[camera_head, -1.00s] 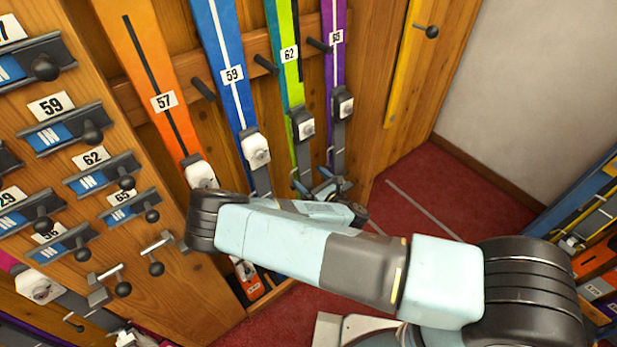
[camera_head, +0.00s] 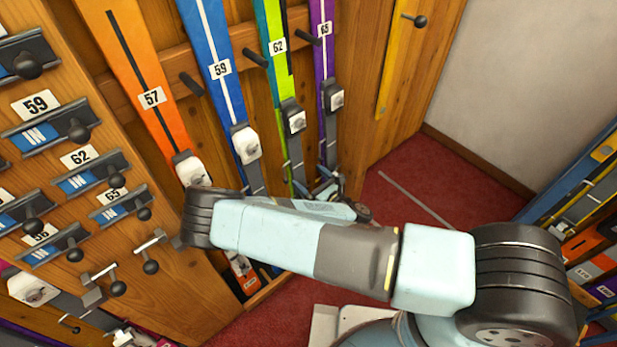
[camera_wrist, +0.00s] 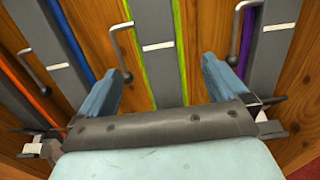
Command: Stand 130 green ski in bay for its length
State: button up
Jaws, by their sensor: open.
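A green ski (camera_head: 274,43) with a blue edge and a white tag reading 62 stands on the wooden back wall, between a blue ski tagged 59 (camera_head: 215,80) and a purple ski tagged 65 (camera_head: 324,60). I read no 130 on any ski. My gripper (camera_head: 328,190) is low by the bindings of the green and purple skis, partly hidden by my arm. In the wrist view my gripper (camera_wrist: 160,70) is open, with blue fingers apart. A green-edged grey ski part (camera_wrist: 154,45) shows between the fingers; I cannot tell whether they touch it.
An orange ski tagged 57 (camera_head: 146,88) stands at left. A side panel (camera_head: 185,290) carries several latches marked IN and black knobs. Black pegs jut from the wall rail. Another rack of skis (camera_head: 570,205) is at right.

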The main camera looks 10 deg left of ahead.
jog(key=shift+v, duration=2.2)
jog(key=v, duration=0.6)
jog(key=shift+d, duration=0.1)
